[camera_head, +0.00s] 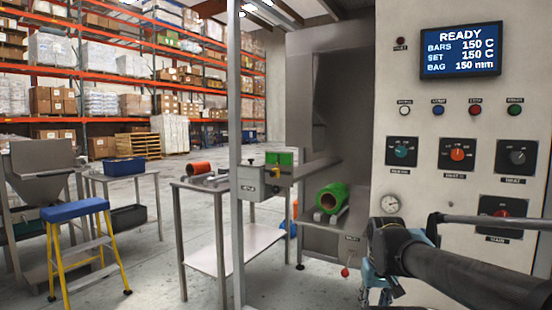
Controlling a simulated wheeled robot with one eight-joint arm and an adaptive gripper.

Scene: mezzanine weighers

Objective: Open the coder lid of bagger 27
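The bagger's pale control cabinet (440,185) fills the right side, with a lit blue screen (460,50) reading READY, bars 150 C, set 150 C, bag 150 mm. Left of it, a small grey labelled box (250,183) with a green block (280,157) behind it stands at the post; I cannot tell for sure which part is the coder lid, or read the bagger's number. My black arm reaches in from the lower right. My gripper (377,280) seems to be the blue-grey part below its end, apart from the grey box; its fingers are unclear.
A green roll (331,198) lies in the machine's opening. A grey side table (205,186) carries an orange-red roll (199,168). A grey post (234,120) stands before the machine. A blue-topped yellow stool (75,211) is at left. A horizontal bar (490,220) crosses the cabinet front.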

